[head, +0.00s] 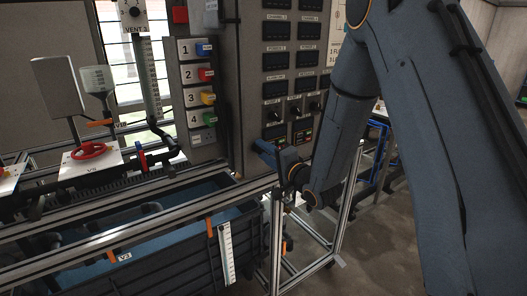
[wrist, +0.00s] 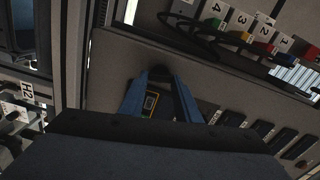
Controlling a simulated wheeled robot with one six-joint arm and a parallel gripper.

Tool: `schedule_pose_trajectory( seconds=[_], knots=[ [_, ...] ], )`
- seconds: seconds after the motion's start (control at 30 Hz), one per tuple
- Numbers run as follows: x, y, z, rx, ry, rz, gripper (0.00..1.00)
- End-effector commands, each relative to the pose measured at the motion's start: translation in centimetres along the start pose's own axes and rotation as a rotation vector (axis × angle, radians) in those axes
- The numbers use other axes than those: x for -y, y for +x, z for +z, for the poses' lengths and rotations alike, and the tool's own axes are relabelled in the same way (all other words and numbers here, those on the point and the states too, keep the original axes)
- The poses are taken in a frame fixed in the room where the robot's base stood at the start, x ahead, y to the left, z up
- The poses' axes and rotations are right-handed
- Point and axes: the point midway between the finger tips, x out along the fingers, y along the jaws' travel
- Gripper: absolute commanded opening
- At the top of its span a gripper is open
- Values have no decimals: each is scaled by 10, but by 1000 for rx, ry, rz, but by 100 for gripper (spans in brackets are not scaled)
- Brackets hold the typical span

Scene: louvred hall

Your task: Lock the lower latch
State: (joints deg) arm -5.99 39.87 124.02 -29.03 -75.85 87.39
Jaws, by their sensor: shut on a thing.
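My gripper (head: 266,150) is at the lower part of the grey control cabinet's front panel (head: 250,60), near its bottom left in the head view. In the wrist view my gripper (wrist: 159,84) has its two blue fingers closing in on a small dark rounded piece (wrist: 160,73) against the panel face. The fingers are shut on this piece, which appears to be the lower latch. In the head view the gripper hides it. Its turn position cannot be told. No upper latch can be made out clearly.
Dark labelled modules (head: 275,60) and knobs line the panel beside my gripper. Numbered coloured plugs (head: 206,75) sit on a box to the left. A metal frame and a blue-lined tank (head: 170,215) lie below left. A red valve wheel (head: 90,150) stands farther left.

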Motion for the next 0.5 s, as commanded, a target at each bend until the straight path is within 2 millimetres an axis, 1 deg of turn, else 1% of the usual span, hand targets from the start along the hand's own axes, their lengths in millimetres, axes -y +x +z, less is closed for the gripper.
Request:
schedule_pose_trajectory(
  seconds=[0.2,0.5],
  knots=[
    [0,0,1,2,117,1,7],
    [-1,0,1,2,190,1,7]
  ],
)
